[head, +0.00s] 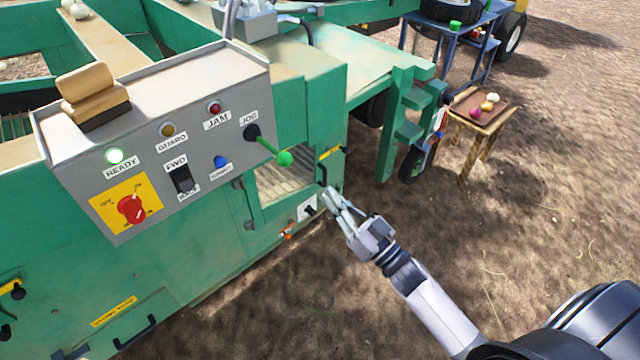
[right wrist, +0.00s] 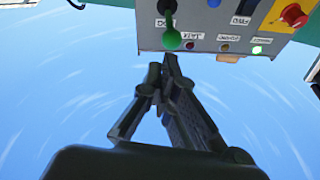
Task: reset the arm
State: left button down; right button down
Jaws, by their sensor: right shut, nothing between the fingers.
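My right arm (head: 435,310) reaches in from the lower right in the head view. Its gripper (head: 335,195) is shut and empty, beside the green machine and below and right of the control panel. In the right wrist view the gripper (right wrist: 155,75) also shows, its fingertips together near the green-knobbed JOG lever. The JOG lever (head: 284,158) sticks out from the right end of the grey control panel (head: 215,85); I see no contact with it. The READY lamp (head: 115,156) glows green. My left gripper is not in view.
A red rotary switch (head: 132,208) is on the panel, and a wooden-handled brush (head: 85,90) lies on top. A small wooden table (head: 490,107) with onions stands at the right. Behind it is a blue table (head: 455,35). Bare ground lies at the right.

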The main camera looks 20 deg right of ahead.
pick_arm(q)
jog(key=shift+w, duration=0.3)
pick_arm(e)
jog(key=shift+v, duration=0.95)
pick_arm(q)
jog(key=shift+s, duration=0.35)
